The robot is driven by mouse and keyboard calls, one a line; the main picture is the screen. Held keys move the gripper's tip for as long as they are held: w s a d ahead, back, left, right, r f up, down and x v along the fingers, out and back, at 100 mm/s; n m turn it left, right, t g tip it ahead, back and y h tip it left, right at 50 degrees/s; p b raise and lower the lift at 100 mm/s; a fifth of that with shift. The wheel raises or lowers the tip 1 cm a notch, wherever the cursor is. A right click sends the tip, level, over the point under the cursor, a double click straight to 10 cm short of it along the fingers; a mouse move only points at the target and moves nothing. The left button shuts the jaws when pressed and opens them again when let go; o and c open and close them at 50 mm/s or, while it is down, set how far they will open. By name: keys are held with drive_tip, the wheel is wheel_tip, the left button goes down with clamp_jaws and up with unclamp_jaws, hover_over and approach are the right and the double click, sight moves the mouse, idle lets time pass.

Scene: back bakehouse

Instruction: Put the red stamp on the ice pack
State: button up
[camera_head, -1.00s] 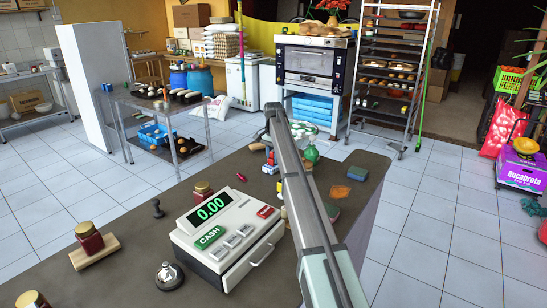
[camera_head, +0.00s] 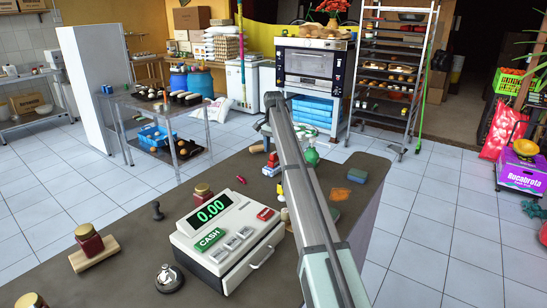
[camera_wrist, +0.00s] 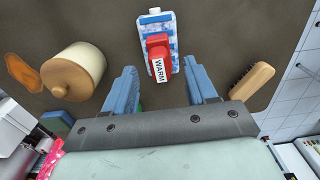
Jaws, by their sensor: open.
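The red stamp (camera_wrist: 159,50), with a white label reading WARM, lies over the blue-and-white ice pack (camera_wrist: 167,18) in the wrist view and looks to be resting on it. In the head view the red stamp (camera_head: 272,164) is small, on the far part of the counter left of my arm. My gripper (camera_wrist: 160,65) is open, its blue fingers to either side of and short of the stamp, not visibly touching it. In the head view my arm hides the gripper.
In the wrist view a lidded round jar (camera_wrist: 80,70) stands left of the pack and a wooden brush (camera_wrist: 250,86) lies right. A cash register (camera_head: 228,238), a bell (camera_head: 169,279) and a green bottle (camera_head: 311,154) stand on the counter (camera_head: 130,225).

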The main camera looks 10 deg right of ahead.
sight(274, 153)
wheel_tip(274, 153, up, 7)
idle(0.3)
idle(0.5)
